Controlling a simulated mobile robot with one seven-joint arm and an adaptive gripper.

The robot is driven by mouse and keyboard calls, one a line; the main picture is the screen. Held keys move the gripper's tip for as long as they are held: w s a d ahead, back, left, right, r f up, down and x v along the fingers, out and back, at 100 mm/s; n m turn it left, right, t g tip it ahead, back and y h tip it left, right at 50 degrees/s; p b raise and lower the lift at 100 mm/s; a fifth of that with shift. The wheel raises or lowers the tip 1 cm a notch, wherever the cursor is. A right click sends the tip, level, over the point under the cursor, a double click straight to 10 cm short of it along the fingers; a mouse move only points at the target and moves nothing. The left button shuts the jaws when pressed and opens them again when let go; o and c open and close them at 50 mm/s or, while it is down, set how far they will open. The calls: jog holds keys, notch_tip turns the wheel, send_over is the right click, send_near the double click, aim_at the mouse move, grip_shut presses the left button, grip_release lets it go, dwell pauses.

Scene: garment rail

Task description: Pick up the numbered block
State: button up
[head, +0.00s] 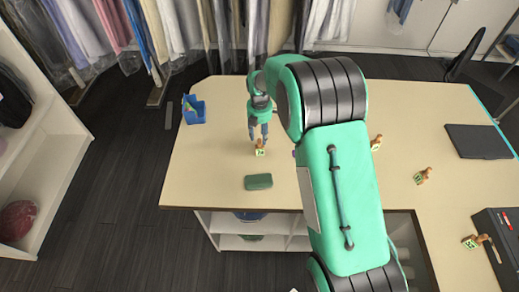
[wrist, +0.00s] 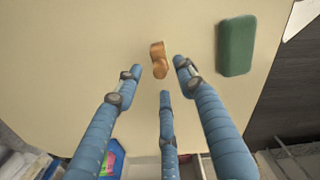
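A small numbered block (head: 260,152) with a green-and-white face and a brown wooden knob stands on the beige table, just below my gripper (head: 258,138). The number is too small to read. In the wrist view the block's brown knob (wrist: 158,58) is just beyond the spread fingertips, and its numbered face is hidden. My three blue fingers are apart with nothing between them, so my gripper is open.
A dark green box (head: 258,181) lies near the front edge, close to the block; it also shows in the wrist view (wrist: 236,46). A blue bin (head: 194,112) stands at the left edge. A dark flat pad (head: 478,141) lies far right. My arm hides the table's middle.

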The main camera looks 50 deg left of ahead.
aim_at(260, 142)
jog(key=shift+f, duration=0.1)
jog(key=shift+f+p, duration=0.65)
jog(key=shift+f, duration=1.85)
jog(key=shift+c, duration=0.3)
grip_shut()
